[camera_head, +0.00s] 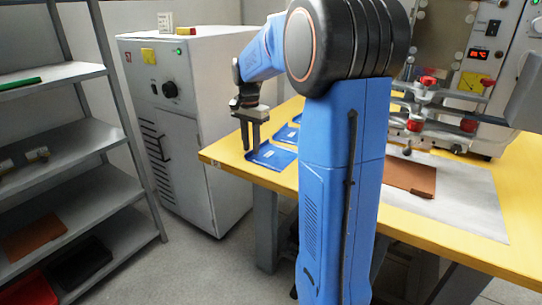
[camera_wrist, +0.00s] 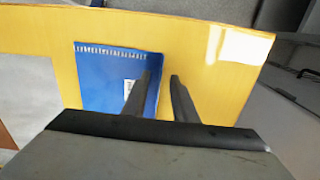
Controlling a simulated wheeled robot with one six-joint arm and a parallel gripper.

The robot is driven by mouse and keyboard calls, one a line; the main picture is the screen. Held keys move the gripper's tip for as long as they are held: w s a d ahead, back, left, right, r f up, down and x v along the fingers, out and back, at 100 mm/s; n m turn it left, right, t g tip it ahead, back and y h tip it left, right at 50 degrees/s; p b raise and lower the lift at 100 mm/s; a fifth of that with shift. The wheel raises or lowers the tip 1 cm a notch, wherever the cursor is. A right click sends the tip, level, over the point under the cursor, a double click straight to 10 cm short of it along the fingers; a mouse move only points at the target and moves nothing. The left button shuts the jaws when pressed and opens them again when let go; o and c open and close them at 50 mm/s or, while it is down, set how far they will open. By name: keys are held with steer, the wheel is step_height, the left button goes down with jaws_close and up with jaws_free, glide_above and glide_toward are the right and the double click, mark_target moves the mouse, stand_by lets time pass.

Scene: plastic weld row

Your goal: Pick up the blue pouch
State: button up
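A flat blue pouch (camera_head: 272,156) lies on the yellow table near its left corner. In the wrist view the blue pouch (camera_wrist: 100,85) has a pale serrated-looking strip along its far edge and a small white label, partly covered by a finger. My gripper (camera_head: 250,148) points down at the pouch's left end in the head view. In the wrist view my gripper (camera_wrist: 163,72) has its two fingers apart. One finger overlaps the pouch's right edge and the other appears over bare table beside it. I cannot tell whether the fingertips touch the pouch or table.
More blue pouches (camera_head: 286,134) lie behind, partly hidden by my arm. The yellow table (camera_head: 490,225) carries a grey mat with a brown sheet (camera_head: 408,176) and a machine (camera_head: 470,85). A white cabinet (camera_head: 190,120) and grey shelves (camera_head: 75,140) stand left.

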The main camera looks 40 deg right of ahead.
steer(key=shift+f, duration=0.3)
jaws_close()
